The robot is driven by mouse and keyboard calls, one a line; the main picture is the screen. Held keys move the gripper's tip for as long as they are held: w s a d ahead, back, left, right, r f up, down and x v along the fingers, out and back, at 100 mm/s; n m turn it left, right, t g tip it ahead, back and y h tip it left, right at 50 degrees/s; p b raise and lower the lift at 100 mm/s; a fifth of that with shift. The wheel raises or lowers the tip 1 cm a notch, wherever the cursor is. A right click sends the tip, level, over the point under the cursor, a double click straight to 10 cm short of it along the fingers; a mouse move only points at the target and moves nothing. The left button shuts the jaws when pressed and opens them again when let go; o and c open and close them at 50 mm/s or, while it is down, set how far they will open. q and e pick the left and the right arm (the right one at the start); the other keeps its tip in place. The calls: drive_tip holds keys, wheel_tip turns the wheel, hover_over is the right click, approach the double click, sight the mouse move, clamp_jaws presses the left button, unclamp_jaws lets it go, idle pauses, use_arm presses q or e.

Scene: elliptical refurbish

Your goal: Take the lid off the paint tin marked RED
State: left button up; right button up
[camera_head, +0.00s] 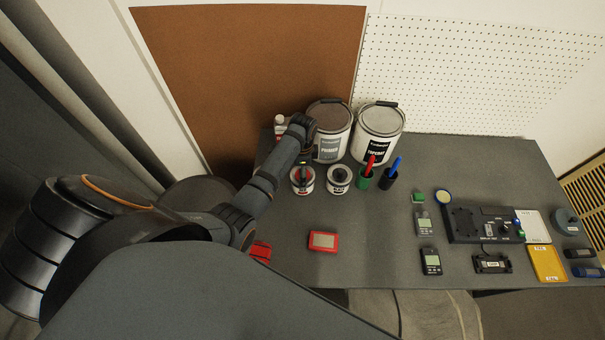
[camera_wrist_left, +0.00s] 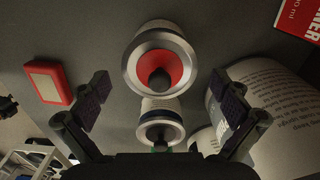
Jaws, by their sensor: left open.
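A small tin with a red top (camera_head: 302,187) stands on the table in front of the large cans. I cannot read its label. In the left wrist view the red top (camera_wrist_left: 176,62) has a silver rim and a dark knob (camera_wrist_left: 160,79) at its centre. The lid is on the tin. My left gripper (camera_wrist_left: 161,88) is open and empty, its fingers on either side of this tin in the picture and apart from it. In the head view my left arm reaches over the back left, and the gripper is mostly hidden. My right gripper is not in view.
A second small tin (camera_head: 339,187) stands close by on the right. Behind are large cans marked PRIMER (camera_head: 329,148) and TOPCOAT (camera_head: 376,153), and a bottle (camera_head: 280,127). Pen cups (camera_head: 365,181) stand to the right. A red-cased device (camera_head: 323,241) lies in front.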

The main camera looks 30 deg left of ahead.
use_arm(q)
drive_tip(key=c, duration=1.1)
drive_tip(key=shift+s+d+r, duration=0.1)
drive_tip(key=shift+s+r, duration=0.05)
drive_tip(key=shift+s, duration=0.1)
drive_tip(key=c, duration=0.9)
drive_tip(key=shift+c, duration=0.4)
